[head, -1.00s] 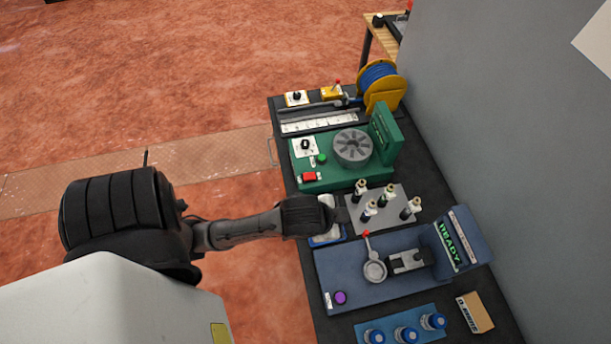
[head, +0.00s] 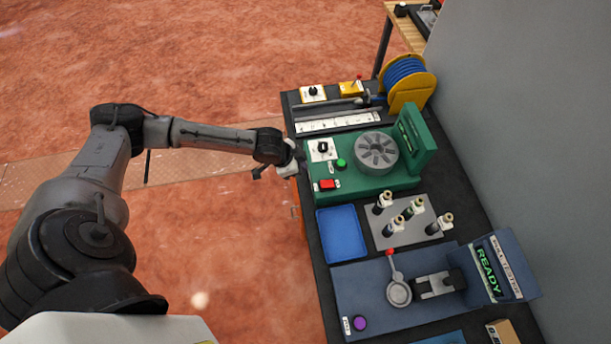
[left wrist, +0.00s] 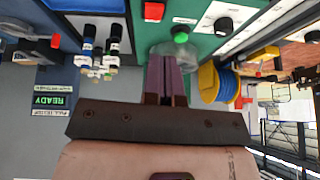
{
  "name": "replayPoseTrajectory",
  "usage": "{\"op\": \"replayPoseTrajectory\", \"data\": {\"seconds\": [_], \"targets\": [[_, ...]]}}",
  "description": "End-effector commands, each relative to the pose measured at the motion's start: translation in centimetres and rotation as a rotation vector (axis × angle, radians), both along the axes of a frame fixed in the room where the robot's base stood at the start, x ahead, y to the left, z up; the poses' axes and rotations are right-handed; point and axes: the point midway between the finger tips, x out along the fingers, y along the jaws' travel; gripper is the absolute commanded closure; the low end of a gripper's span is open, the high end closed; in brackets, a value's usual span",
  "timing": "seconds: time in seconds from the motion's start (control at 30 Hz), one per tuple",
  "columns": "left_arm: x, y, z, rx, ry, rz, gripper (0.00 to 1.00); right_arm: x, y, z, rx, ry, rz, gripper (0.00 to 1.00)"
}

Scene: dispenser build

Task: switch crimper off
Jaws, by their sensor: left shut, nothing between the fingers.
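The crimper is most likely the green machine (head: 375,190) at the table's left edge, with a grey slotted drum (head: 377,151). On its face are a black knob on a white plate (head: 322,149), a green button (head: 341,163) and a red switch (head: 327,184). My left gripper (head: 297,157) is shut and empty, just left of this panel, beside the knob plate. In the left wrist view the shut fingers (left wrist: 167,75) point toward the panel; the red switch (left wrist: 153,11), green button (left wrist: 181,34) and black knob (left wrist: 224,26) show beyond them. My right gripper is out of view.
An empty blue tray (head: 342,233) and a grey plate (head: 412,237) with several upright fittings stand nearer. A yellow reel with blue cable (head: 405,80) stands at the back. A grey wall bounds the right.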

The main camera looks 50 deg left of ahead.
Motion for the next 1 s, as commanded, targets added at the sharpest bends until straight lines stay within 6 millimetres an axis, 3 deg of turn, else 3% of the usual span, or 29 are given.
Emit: {"op": "replayPoseTrajectory", "data": {"seconds": [0.17, 0.33, 0.83, 1.0], "targets": [[0.8, -1.4, 0.7, -0.105, -0.05, 0.026, 1.0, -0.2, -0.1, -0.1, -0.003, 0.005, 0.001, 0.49], [1.6, -1.9, -0.3, -0.122, -0.052, 0.044, 1.0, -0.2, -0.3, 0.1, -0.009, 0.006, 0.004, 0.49], [5.9, -4.5, -7.6, -0.117, -0.053, 0.042, 1.0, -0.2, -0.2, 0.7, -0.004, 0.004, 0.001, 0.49], [5.3, -4.1, -9.7, -0.116, -0.051, 0.042, 1.0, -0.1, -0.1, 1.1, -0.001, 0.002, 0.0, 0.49]]}}
